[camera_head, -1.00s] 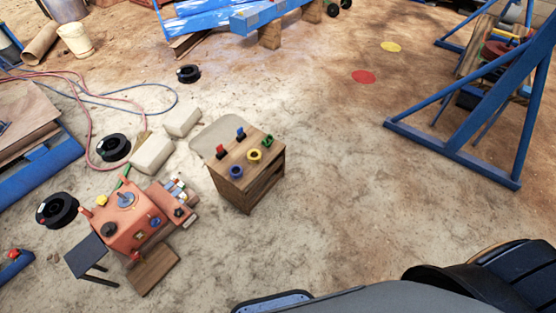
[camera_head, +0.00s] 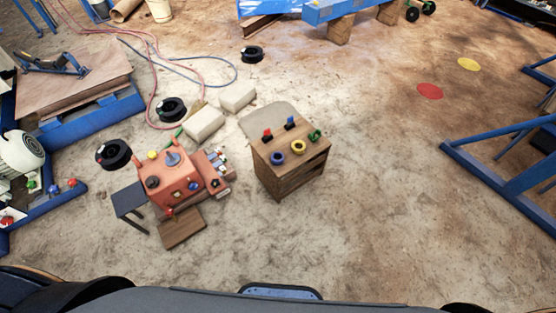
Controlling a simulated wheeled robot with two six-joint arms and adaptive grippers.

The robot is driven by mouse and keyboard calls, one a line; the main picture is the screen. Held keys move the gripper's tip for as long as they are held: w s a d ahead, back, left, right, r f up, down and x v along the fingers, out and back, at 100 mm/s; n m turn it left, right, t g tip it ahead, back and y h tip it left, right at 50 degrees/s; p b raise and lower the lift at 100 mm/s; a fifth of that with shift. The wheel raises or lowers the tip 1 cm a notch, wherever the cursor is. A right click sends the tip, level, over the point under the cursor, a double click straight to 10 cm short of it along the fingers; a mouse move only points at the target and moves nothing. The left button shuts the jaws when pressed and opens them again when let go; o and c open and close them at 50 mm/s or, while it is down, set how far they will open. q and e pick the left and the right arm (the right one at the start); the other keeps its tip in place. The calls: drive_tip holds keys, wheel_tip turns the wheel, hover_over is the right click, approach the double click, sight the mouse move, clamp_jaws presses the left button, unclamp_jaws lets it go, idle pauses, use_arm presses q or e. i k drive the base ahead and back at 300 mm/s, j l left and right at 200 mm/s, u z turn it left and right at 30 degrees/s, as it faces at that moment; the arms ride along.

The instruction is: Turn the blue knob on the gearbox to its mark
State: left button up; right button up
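The orange-red gearbox (camera_head: 168,189) stands on the ground left of the middle of the head view. A small blue knob (camera_head: 193,186) sits on its front face, toward the right. It is too small to tell how it is turned, and I cannot make out its mark. A black knob (camera_head: 153,182) and a yellow-centred fitting (camera_head: 176,194) are on the same box, and a grey-blue round part is on top. Neither of my grippers is in view.
A wooden cabinet (camera_head: 290,177) with coloured rings and small parts on top stands right of the gearbox. A dark small table (camera_head: 130,197) stands at its left, and a wooden board (camera_head: 182,228) lies in front. Hoses and black reels lie behind. Open ground is at the right.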

sight(193, 186)
drive_tip(key=u, duration=1.25)
